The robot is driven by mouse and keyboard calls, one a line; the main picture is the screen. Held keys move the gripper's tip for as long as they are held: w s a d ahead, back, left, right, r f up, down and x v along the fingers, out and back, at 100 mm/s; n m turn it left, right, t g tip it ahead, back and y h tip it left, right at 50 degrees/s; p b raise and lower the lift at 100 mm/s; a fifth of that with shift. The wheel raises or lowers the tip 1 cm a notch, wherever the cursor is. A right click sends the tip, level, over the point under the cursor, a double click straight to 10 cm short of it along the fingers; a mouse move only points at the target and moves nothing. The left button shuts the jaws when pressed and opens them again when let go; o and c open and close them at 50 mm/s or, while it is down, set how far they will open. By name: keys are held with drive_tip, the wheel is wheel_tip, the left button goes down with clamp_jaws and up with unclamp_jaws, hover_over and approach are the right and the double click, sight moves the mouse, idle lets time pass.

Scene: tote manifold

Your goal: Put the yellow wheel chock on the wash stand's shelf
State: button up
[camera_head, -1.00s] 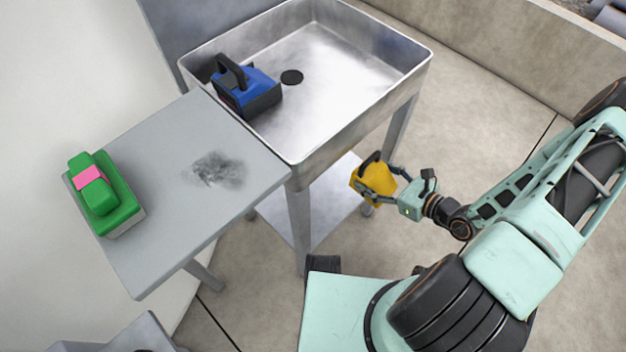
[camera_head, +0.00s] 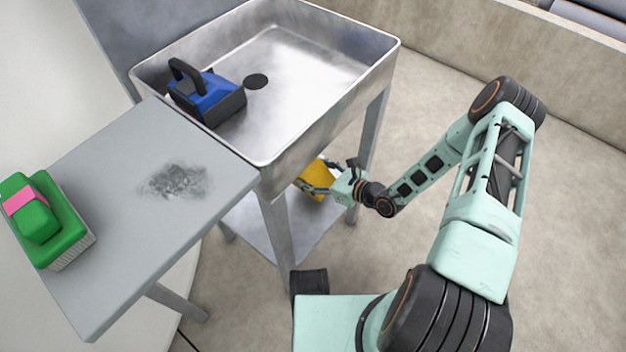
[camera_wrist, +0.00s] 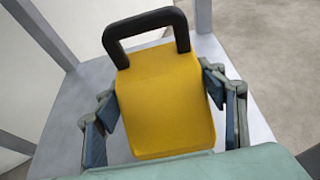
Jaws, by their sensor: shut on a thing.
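The yellow wheel chock (camera_head: 317,176) is held in my gripper (camera_head: 326,184) below the wash stand's basin. In the wrist view the chock (camera_wrist: 165,100) has a black handle at its far end, and my gripper's fingers (camera_wrist: 165,108) press on its two sides. The wash stand (camera_head: 330,98) is a metal basin on legs. Its low shelf (camera_head: 290,235) is a flat grey plate, empty where it shows. In the wrist view the shelf (camera_wrist: 65,125) lies under the chock. I cannot tell how large the gap between them is. The basin's rim hides part of the chock in the head view.
A blue block with a black handle (camera_head: 215,98) sits in the basin. A grey side table (camera_head: 130,240) adjoins the stand and bears a green brush-like thing (camera_head: 45,220) with a pink band. Stand legs (camera_head: 370,145) flank the shelf. Open floor (camera_head: 575,220) lies to the right.

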drive_tip(key=shift+f, duration=1.25)
drive_tip(key=shift+f, duration=0.15)
drive_tip(key=o, duration=1.4)
drive_tip(key=shift+o, duration=0.2)
drive_tip(key=shift+d, duration=0.1)
drive_tip(key=shift+s+d+r, duration=0.15)
drive_tip(key=shift+r, duration=0.1)
drive_tip(key=p+v, duration=0.3)
drive_tip(key=v, duration=0.8)
drive_tip(key=shift+s+d+r, duration=0.15)
drive_tip(key=shift+s+r, duration=0.05)
